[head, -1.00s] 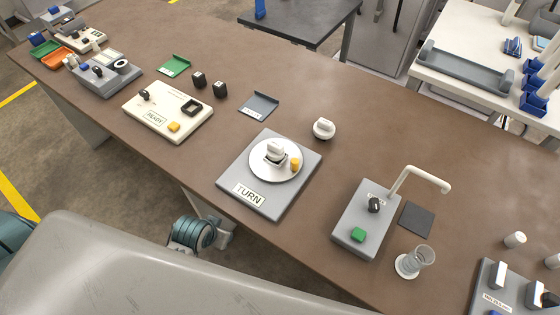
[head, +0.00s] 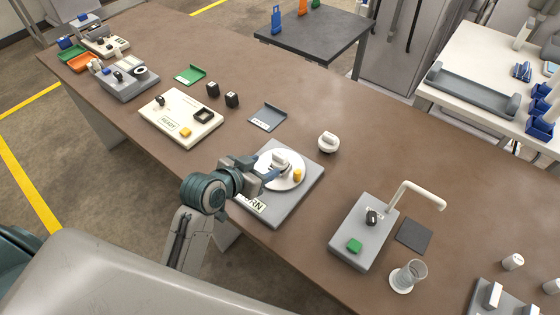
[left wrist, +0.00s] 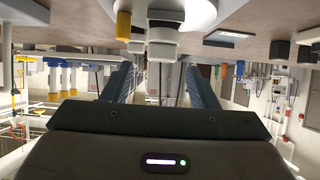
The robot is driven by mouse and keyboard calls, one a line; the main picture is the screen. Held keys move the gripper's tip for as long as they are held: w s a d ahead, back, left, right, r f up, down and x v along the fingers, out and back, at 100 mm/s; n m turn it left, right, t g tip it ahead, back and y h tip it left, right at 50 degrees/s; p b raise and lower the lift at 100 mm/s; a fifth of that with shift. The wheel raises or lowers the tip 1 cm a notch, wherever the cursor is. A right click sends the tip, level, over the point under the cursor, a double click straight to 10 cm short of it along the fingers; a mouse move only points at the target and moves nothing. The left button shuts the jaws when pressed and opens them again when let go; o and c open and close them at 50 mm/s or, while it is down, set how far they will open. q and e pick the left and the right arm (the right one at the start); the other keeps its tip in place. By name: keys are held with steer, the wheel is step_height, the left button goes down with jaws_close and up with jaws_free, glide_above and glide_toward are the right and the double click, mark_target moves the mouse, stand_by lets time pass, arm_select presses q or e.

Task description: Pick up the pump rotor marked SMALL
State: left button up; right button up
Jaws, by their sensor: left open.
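A white turntable disc (head: 294,178) sits on a grey base marked TURN. It carries a white rotor-like part (head: 279,158) and a yellow peg (head: 297,174). A second white rotor-like part (head: 328,142) stands on the table behind the base. I cannot read SMALL on either. My left gripper (head: 276,173) is open at the disc's near left side, close to the part on it. In the left wrist view the fingers (left wrist: 160,78) are spread and empty, with the white part (left wrist: 163,42) and yellow peg (left wrist: 123,26) beyond them. My right gripper is not in view.
A cream READY panel (head: 180,118) and a grey tray (head: 268,117) stand to the left. A grey box with a green button and bent spout (head: 364,232) and a glass beaker (head: 408,275) stand to the right.

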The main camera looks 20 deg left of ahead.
mark_target(277, 158)
arm_select(q)
steer(key=x, duration=0.3)
steer(key=r+p+x, duration=0.1)
steer(key=x, duration=0.1)
steer(key=shift+w+f, duration=0.2)
steer(key=shift+w, duration=0.35)
steer(key=shift+w+d+f, duration=0.25)
steer(key=shift+w+f, duration=0.05)
steer(key=shift+w, duration=0.05)
steer(key=x, duration=0.1)
steer(key=p+x, duration=0.1)
steer(key=x, duration=0.2)
steer(key=shift+a+f+p, duration=0.25)
steer(key=shift+p, duration=0.05)
steer(key=shift+w+d+f, duration=0.15)
steer(key=shift+f, duration=0.05)
steer(key=c, duration=0.7)
